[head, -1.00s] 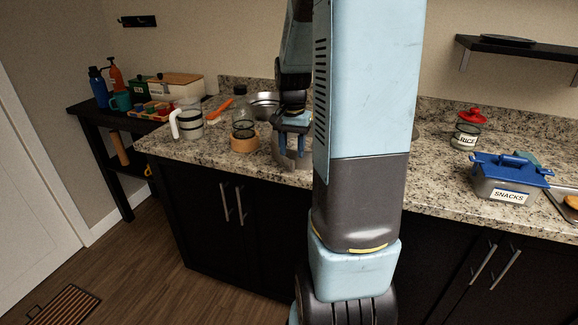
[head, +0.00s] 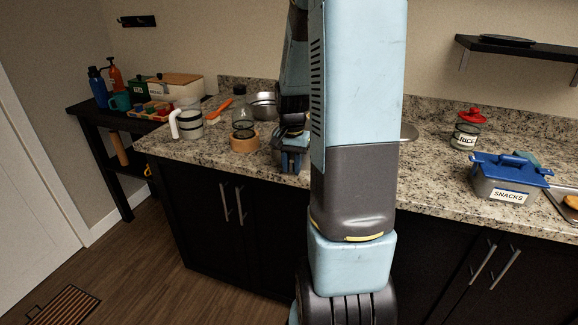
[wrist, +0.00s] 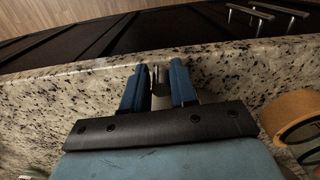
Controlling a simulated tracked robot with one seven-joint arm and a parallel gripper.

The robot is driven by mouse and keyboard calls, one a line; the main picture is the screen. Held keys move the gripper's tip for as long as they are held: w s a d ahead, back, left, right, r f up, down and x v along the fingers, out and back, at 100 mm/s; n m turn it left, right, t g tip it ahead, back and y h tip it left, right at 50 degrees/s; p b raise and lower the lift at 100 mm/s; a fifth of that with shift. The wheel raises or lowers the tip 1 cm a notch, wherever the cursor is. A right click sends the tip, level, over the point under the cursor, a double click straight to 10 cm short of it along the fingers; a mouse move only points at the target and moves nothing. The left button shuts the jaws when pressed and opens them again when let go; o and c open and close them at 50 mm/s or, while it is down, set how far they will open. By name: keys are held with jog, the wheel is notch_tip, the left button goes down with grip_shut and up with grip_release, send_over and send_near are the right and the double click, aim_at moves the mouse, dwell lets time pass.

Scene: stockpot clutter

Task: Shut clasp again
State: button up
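My gripper (head: 290,167) points down at the front part of the counter, left of my arm's thick blue link. In the wrist view its two blue fingers (wrist: 157,78) stand apart, with a small grey metallic piece (wrist: 158,88) showing in the gap. I cannot tell whether the fingers touch that piece or whether it is the clasp. No clasp can be made out clearly in either view. A grey box with a blue lid, labelled SNACKS (head: 507,183), stands at the right of the counter.
A wooden ring-shaped piece (head: 244,144) stands just left of my gripper, also at the wrist view's right edge (wrist: 285,112). A white-handled mug (head: 188,124) is further left. A red-lidded RICE jar (head: 467,135) stands right of my arm. The granite counter (head: 440,180) is bare between.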

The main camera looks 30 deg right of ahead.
grip_shut()
jog(key=shift+w+d+n, duration=0.1)
jog(key=shift+d+n, duration=0.35)
jog(key=shift+n, duration=0.6)
jog(key=shift+d+n, duration=0.45)
jog(key=shift+n, duration=0.6)
jog(key=shift+o, duration=1.7)
grip_release()
jog(key=shift+r, duration=0.1)
